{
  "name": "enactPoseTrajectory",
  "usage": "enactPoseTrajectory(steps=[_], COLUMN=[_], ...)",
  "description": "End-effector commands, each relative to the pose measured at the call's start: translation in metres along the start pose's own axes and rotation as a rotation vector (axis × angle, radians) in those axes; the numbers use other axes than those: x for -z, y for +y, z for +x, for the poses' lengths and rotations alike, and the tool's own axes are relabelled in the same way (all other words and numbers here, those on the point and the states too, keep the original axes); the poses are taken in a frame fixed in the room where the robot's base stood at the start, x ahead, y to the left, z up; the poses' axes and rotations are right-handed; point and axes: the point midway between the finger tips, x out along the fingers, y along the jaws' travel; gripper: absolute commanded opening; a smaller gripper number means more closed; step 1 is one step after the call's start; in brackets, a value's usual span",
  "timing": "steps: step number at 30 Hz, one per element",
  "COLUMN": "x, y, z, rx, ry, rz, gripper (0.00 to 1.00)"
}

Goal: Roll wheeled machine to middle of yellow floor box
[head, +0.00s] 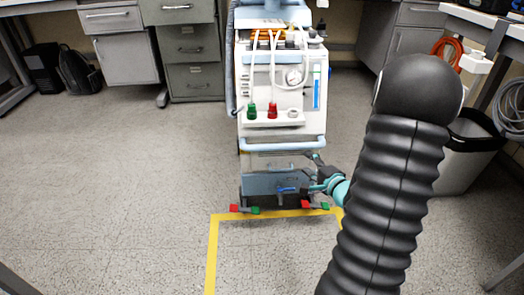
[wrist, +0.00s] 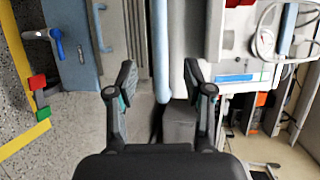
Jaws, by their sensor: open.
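The wheeled machine (head: 284,100) is a tall white and pale-blue cart with hoses, a gauge and red and green fittings. It stands upright at the far edge of the yellow floor box (head: 211,255), its red and green caster pedals beside the far tape line. My gripper (head: 318,174) is at the machine's lower right front, below the pale-blue handle bar (head: 284,144). In the wrist view my gripper (wrist: 160,75) is open, with the bar (wrist: 160,45) lined up between its fingers; I cannot tell whether it is within their reach. The box's right side is mostly hidden by my arm.
Grey drawer cabinets (head: 190,50) stand behind on the left, with a black backpack (head: 78,70) beside them. A waste bin (head: 465,155) and a bench with cables are on the right. The floor inside the box and to its left is clear.

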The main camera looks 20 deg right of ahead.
Motion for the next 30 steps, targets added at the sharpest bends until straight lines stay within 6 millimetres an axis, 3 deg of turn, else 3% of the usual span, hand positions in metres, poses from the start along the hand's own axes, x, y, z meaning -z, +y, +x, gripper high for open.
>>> enactPoseTrajectory(steps=[7,21,30], x=[-0.005,-0.008,-0.006], y=[0.001,0.001,0.001], z=[0.02,0.106,0.137], rx=[-0.004,-0.003,-0.003], ry=[-0.014,-0.016,-0.011], rz=[0.003,0.002,0.004], gripper=[0.52,0.52,0.52])
